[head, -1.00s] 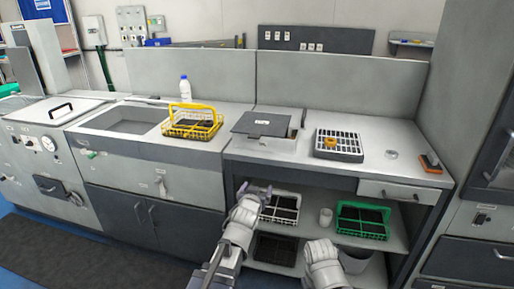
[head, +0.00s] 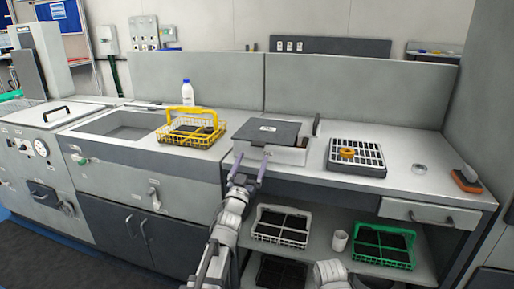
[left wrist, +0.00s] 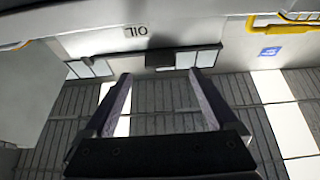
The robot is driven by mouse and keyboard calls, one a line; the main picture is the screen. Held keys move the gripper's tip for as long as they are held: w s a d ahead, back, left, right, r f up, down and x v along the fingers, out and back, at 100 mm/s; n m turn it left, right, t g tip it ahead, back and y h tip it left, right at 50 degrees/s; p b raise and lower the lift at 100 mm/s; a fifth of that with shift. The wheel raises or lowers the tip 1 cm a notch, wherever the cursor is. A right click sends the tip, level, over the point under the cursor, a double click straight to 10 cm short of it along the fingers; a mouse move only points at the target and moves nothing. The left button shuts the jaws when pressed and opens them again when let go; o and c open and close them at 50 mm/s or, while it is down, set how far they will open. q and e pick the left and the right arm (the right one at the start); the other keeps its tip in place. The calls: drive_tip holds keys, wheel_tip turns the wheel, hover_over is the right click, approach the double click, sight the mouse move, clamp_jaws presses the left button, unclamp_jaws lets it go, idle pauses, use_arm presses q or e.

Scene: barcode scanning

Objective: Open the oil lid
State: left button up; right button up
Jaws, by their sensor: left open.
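The oil box (head: 286,155) is a pale low box on the counter. Its flat dark grey lid (head: 268,131) lies over the top with a small label on it and looks shut. My left gripper (head: 250,162) is at the front of the box, near its left part, with two fingers apart and nothing between them. Contact with the lid cannot be told. In the left wrist view the gripper (left wrist: 159,78) is open, and an upside-down OIL label (left wrist: 136,31) shows beyond the fingertips. Only part of my right arm shows at the bottom of the head view; its gripper is not visible.
A yellow basket (head: 193,139) and a white bottle (head: 187,92) stand left of the box by the sink (head: 124,125). A grey rack (head: 347,168) with an orange ring stands to the right. White and green baskets (head: 385,254) sit on the shelf below.

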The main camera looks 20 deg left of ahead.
sight(257, 145)
use_arm(q)
drive_tip(key=p+x, duration=0.2)
drive_tip(key=x, duration=0.4)
drive_tip(key=shift+w, duration=0.1)
clamp_jaws()
idle(0.6)
